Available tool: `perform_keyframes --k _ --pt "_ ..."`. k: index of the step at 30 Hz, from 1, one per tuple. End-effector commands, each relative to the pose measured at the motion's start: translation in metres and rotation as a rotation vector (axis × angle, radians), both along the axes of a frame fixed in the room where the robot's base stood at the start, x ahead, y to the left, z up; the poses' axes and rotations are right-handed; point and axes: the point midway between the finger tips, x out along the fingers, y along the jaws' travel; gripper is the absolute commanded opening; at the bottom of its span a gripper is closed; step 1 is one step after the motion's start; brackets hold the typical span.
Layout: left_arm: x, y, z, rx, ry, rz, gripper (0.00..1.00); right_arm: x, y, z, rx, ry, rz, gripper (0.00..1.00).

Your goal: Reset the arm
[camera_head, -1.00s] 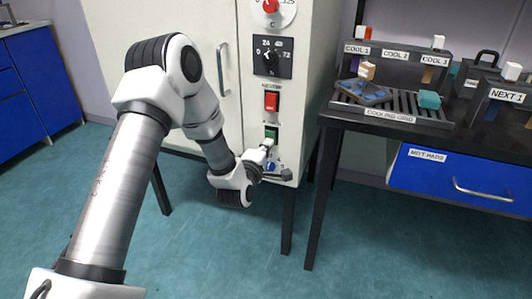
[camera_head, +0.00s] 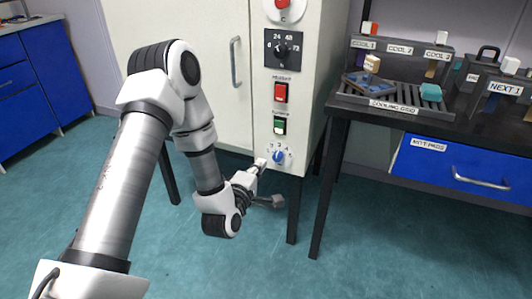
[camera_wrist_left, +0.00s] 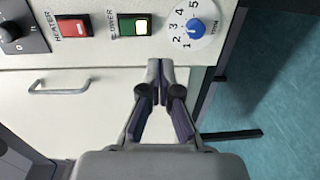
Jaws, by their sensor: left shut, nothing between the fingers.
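My left arm comes in from the left, and its gripper (camera_head: 262,164) is in front of the lower part of the white oven cabinet (camera_head: 222,110). In the left wrist view my left gripper (camera_wrist_left: 160,66) is shut and empty, with its fingertips together below the panel's switches. The blue numbered knob (camera_head: 278,156) sits just right of the fingertips in the head view; it also shows in the left wrist view (camera_wrist_left: 195,28). The green switch (camera_head: 280,125) and red heater switch (camera_head: 281,93) are above it. My right gripper is not in view.
The black bench (camera_head: 470,130) to the right carries a cooling grid (camera_head: 385,97) with a teal block (camera_head: 431,92) and labelled stands. A blue drawer (camera_head: 450,168) is below it. A door handle (camera_head: 235,62) sticks out from the cabinet. The floor in front is clear.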

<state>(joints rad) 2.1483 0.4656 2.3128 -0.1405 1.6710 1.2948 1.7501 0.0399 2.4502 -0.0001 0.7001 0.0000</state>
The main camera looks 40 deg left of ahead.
Motion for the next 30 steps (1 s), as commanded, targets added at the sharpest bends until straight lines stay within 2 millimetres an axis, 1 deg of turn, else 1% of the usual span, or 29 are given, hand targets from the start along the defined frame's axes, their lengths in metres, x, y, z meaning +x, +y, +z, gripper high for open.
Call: perform_keyframes --k 1,4,19,21,23,26,27,29,30 --pt "-0.005 -0.001 -0.001 0.000 0.002 0.000 0.00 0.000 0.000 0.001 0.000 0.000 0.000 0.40" --pt "-0.010 -0.002 -0.001 0.000 0.000 0.000 0.00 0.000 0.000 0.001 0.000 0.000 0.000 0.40" --pt "-0.010 -0.002 -0.002 0.000 0.000 0.000 0.00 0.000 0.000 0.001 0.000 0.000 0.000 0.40" --pt "-0.012 -0.003 -0.008 0.002 0.014 -0.002 0.00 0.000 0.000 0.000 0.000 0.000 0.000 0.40" --pt "-0.016 -0.011 -0.023 0.014 0.048 -0.023 0.00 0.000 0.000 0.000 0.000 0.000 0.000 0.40" --pt "-0.031 -0.043 -0.069 0.054 0.169 -0.106 0.00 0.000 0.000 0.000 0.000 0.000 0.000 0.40" --pt "-0.043 -0.058 -0.095 0.076 0.258 -0.148 0.00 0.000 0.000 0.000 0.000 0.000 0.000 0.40" --pt "-0.067 -0.080 -0.137 0.158 0.428 -0.233 0.00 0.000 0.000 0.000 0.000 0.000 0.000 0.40" --pt "-0.087 -0.092 -0.164 0.231 0.550 -0.299 0.00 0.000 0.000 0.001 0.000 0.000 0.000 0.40"
